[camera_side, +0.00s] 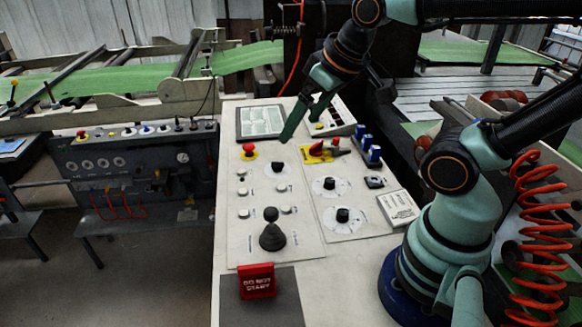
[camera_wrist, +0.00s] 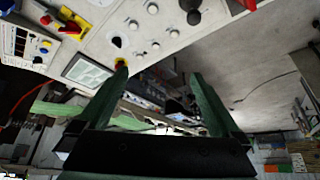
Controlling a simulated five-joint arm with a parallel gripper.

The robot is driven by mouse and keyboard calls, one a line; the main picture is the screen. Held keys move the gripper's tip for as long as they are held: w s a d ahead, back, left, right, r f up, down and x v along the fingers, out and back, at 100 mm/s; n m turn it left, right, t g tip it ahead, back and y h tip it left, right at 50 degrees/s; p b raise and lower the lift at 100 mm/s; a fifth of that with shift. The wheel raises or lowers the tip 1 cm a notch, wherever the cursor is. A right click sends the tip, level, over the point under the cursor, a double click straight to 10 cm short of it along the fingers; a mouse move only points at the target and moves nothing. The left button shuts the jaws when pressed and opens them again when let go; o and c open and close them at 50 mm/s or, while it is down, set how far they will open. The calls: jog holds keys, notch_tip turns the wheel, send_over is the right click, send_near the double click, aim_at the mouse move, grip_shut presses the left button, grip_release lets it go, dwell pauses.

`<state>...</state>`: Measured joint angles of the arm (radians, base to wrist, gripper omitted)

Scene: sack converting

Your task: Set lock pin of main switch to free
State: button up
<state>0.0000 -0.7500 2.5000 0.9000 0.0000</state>
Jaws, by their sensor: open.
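The main switch (camera_side: 318,153) is a yellow plate with a red handle on the right half of the white control panel. A small red part, possibly its lock pin, shows at its upper right; I cannot make out the pin's position. In the wrist view the red and yellow switch (camera_wrist: 70,24) is near the top left, outside the fingers. My gripper (camera_side: 300,127) is open and empty above the panel's back part, left of and behind the switch in the side view. In the wrist view its two green fingers (camera_wrist: 160,78) stand wide apart with nothing between them.
A red stop button (camera_side: 249,150), black dials (camera_side: 342,215), blue switches (camera_side: 366,147) and a black joystick (camera_side: 271,236) stand up from the panel. A red "DO NOT START" sign (camera_side: 257,281) is in front.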

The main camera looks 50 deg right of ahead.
dwell(0.3)
jog(key=shift+w+d, duration=0.1)
jog(key=c, duration=0.7)
jog(key=g, duration=0.6)
send_over(336, 138)
notch_tip(336, 138, down, 10)
jog(key=r, duration=0.1)
notch_tip(336, 138, down, 12)
grip_shut()
